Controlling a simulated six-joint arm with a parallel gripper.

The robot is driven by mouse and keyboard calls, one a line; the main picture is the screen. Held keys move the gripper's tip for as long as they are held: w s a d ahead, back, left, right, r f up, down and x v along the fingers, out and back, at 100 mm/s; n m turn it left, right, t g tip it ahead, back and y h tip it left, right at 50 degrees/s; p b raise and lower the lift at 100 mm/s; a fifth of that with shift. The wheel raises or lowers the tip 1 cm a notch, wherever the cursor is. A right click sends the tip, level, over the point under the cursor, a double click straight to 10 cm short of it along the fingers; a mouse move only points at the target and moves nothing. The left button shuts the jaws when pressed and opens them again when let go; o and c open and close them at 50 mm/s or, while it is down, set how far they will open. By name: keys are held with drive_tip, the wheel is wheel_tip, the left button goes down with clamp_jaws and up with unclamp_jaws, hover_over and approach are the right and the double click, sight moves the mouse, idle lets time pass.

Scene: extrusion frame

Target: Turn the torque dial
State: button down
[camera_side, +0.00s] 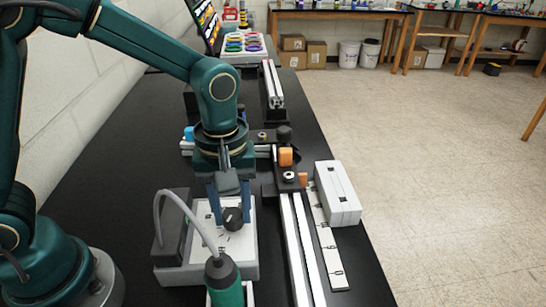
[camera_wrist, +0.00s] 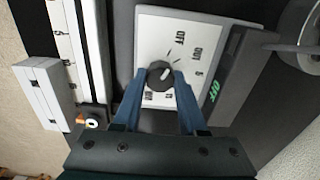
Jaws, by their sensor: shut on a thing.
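The torque dial (camera_wrist: 159,75) is a round dark knob with a light pointer mark. It sits on a white panel with printed marks (camera_wrist: 183,30); the panel also shows in the side view (camera_side: 206,212). The dial shows in the side view too (camera_side: 233,219). My gripper (camera_wrist: 160,80) points down at the panel, its two blue fingers on either side of the dial and shut on it. In the side view my gripper (camera_side: 231,212) hides part of the panel. A display with green characters (camera_wrist: 214,92) is beside the panel.
A green-bodied tool with a grey cable (camera_side: 223,279) stands in front of the panel. An aluminium rail (camera_side: 296,250), a marked ruler strip (camera_side: 328,250) and a white box (camera_side: 338,192) lie to the right. An orange block (camera_side: 286,156) is on the rail fixture.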

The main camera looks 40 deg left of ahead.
drive_tip(key=m, duration=0.4)
drive_tip(key=shift+m, duration=0.4)
drive_tip(key=m, duration=0.5)
drive_tip(key=shift+m, duration=0.3)
drive_tip(key=m, duration=0.4)
drive_tip(key=shift+m, duration=2.7)
drive_tip(key=shift+c, duration=2.3)
unclamp_jaws()
